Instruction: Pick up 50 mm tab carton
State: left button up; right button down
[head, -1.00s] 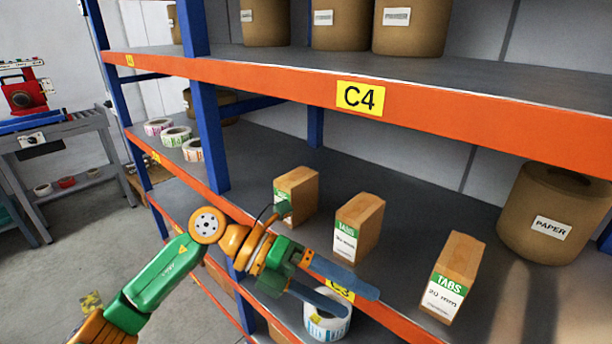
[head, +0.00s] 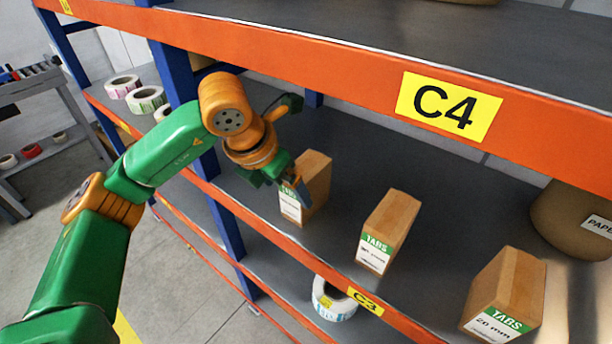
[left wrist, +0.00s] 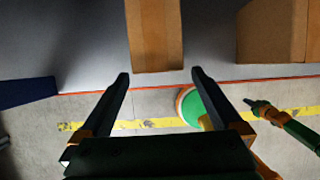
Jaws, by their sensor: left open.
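Three brown tab cartons stand upright on the C3 shelf. The left carton (head: 318,178) has its label partly hidden by my left gripper (head: 298,188), which is at its front. The middle carton (head: 394,220) has a green TABS label whose size is too small to read. The right carton (head: 508,284) reads 20 mm. In the left wrist view, my left gripper (left wrist: 158,78) is open and empty, with a carton (left wrist: 155,38) just beyond the fingertips, in line with the gap. What looks like my right gripper (left wrist: 256,105) shows small there, its jaws unclear.
The orange upper beam (head: 330,78) with the C4 sign runs above the cartons. A blue post (head: 186,110) stands left of my left gripper. Label rolls (head: 146,99) lie farther left, a white roll (head: 333,300) below, and a paper drum (head: 575,220) at right.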

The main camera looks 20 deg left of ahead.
aim_at(304, 167)
pick_arm(q)
jog(key=w+p, duration=0.1)
jog(key=w, duration=0.1)
jog(key=w+d+p, duration=0.1)
jog(key=w, duration=0.1)
jog(key=w+d+p, duration=0.1)
jog(key=w, duration=0.1)
jog(key=shift+w+f+p, duration=0.1)
jog(key=shift+f+p, duration=0.25)
jog(key=shift+f, duration=0.3)
jog(key=shift+f+b, duration=0.25)
jog(key=shift+b, duration=0.25)
grip_shut()
